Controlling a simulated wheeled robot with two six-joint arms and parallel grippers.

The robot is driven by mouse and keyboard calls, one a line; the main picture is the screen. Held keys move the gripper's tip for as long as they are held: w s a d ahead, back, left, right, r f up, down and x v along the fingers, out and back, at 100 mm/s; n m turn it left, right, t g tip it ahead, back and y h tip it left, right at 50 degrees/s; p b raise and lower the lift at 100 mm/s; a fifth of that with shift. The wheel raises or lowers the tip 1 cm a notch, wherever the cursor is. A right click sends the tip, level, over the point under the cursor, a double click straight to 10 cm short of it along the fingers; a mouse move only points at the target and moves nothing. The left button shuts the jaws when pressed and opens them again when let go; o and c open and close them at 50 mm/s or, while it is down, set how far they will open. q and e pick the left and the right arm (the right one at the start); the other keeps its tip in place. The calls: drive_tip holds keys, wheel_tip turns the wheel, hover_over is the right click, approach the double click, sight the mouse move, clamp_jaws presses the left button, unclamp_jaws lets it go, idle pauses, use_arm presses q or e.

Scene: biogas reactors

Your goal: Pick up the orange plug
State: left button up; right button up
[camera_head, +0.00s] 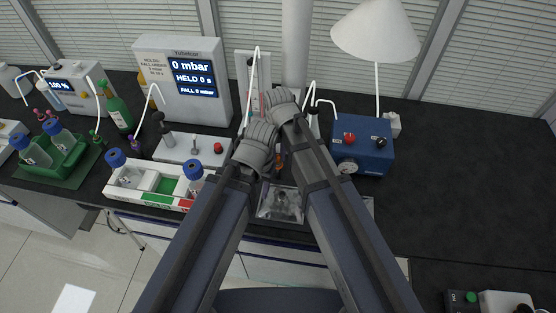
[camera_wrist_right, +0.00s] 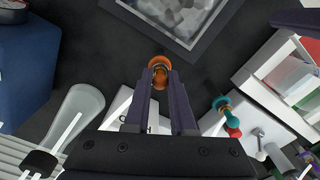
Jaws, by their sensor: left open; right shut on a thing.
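The orange plug (camera_wrist_right: 159,66) shows in the right wrist view between the fingertips of my right gripper (camera_wrist_right: 160,75), which is shut on it. In the head view a small orange part (camera_head: 279,161) shows between my two arms, close to the clear square dish. My right gripper (camera_head: 284,108) is the upper one there, and its fingertips are hidden. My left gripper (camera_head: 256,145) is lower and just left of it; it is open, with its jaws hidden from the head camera.
The square dish (camera_head: 280,204) lies at the bench's front edge. A blue box with knobs (camera_head: 365,150) stands right, and a white rack with bottles (camera_head: 128,190) left. A teal and red fitting (camera_wrist_right: 226,112) lies close by.

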sight(278, 155)
clamp_jaws()
drive_tip(key=shift+r, duration=0.15)
wheel_tip(278, 155, up, 10)
drive_tip(key=p, duration=1)
